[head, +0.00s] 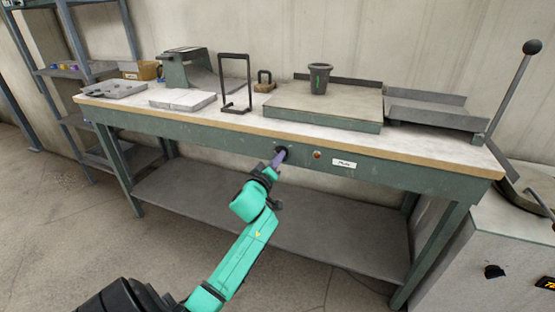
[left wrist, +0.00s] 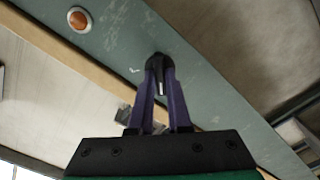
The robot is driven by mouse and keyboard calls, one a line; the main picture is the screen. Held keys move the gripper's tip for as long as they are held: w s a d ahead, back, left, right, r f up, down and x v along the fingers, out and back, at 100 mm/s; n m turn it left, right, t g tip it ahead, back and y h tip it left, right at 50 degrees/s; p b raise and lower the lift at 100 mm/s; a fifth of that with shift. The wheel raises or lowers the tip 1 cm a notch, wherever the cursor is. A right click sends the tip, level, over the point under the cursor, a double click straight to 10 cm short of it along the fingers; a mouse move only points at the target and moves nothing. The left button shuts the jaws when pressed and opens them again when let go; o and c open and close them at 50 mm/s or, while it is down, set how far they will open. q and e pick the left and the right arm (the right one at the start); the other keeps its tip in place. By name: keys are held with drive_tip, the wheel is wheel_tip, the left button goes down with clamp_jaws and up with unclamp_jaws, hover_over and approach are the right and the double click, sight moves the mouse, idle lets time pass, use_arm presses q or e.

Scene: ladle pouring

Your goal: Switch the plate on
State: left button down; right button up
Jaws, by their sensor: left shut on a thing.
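A dark knob (head: 281,151) sits on the green front rail of the workbench (head: 240,139). My left gripper (head: 277,160) reaches it from the front. In the left wrist view its purple fingers (left wrist: 160,75) are shut on the dark knob (left wrist: 159,60), whose pale mark shows between them. A round orange lamp or button (head: 317,155) is beside the knob, also in the left wrist view (left wrist: 79,19); I cannot tell if it is lit. A flat plate (head: 340,105) on the bench top carries a dark cup (head: 319,78). My right gripper is not in view.
A white label (head: 344,163) is on the rail. A black frame (head: 236,85), a padlock-shaped weight (head: 264,80) and grey trays (head: 430,113) stand on the bench. A cabinet with a long lever (head: 513,88) is at right, shelves (head: 85,75) at left.

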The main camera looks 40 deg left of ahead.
use_arm(q)
drive_tip(key=m+p, duration=0.3)
drive_tip(key=m, duration=1.4)
drive_tip(key=shift+f+m, duration=0.1)
drive_tip(key=shift+m, duration=0.3)
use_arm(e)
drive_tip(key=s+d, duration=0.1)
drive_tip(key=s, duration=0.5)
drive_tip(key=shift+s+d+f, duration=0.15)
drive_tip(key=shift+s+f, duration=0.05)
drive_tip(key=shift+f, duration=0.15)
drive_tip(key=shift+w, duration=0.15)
use_arm(q)
drive_tip(key=c, duration=0.9)
unclamp_jaws()
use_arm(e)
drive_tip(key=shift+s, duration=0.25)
